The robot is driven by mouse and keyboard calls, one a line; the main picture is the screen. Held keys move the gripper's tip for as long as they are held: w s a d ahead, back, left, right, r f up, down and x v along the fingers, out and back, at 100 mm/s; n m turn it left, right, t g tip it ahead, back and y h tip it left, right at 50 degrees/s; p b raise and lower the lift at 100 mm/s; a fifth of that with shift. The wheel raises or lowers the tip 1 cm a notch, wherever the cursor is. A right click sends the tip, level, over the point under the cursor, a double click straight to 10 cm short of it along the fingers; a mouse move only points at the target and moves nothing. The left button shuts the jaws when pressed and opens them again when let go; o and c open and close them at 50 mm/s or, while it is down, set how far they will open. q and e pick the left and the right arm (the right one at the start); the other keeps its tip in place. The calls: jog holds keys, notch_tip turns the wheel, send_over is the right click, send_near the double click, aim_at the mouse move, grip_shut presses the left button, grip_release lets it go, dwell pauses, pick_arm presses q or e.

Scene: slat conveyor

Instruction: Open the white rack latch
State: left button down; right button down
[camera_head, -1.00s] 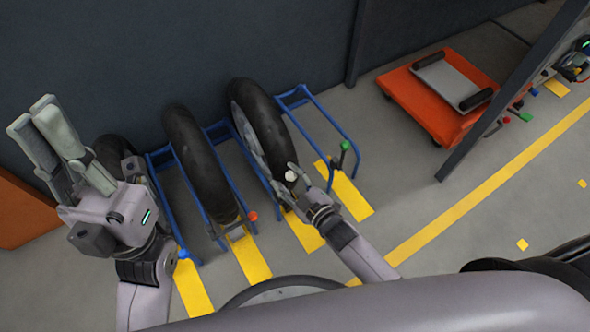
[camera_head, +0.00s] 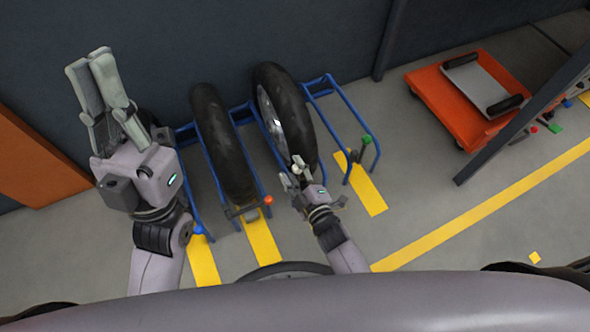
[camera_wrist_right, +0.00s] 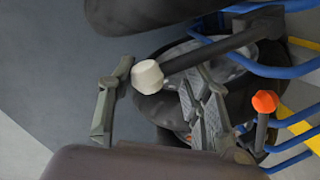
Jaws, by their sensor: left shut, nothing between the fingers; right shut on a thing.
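The white knob of the rack latch (camera_head: 298,165) is at the front of the blue rack slot holding the right-hand tyre. In the right wrist view the white knob (camera_wrist_right: 147,77) sits at the end of a dark lever between my fingers. My right gripper (camera_head: 294,177) is shut on the knob. In its wrist view the fingers of my right gripper (camera_wrist_right: 150,95) stand on either side of the knob. My left gripper (camera_head: 88,62) is shut and empty, raised at the left with its fingers pointing up the picture, away from the latch.
Black tyres (camera_head: 222,145) (camera_head: 284,110) stand in blue racks (camera_head: 345,110) against a dark wall. Other latches have orange-red (camera_head: 268,200), green (camera_head: 366,140) and blue (camera_head: 198,230) knobs. Grey floor between is clear.

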jog(key=shift+s+d+f, duration=0.15)
jog(key=shift+d+f, duration=0.2)
jog(key=shift+f, duration=0.15)
jog(key=c, duration=1)
grip_release()
jog(key=shift+c, duration=0.2)
jog(key=shift+o, duration=1.4)
jog(key=shift+a+r, duration=0.2)
jog(key=v, duration=1.2)
jog(key=shift+r, duration=0.15)
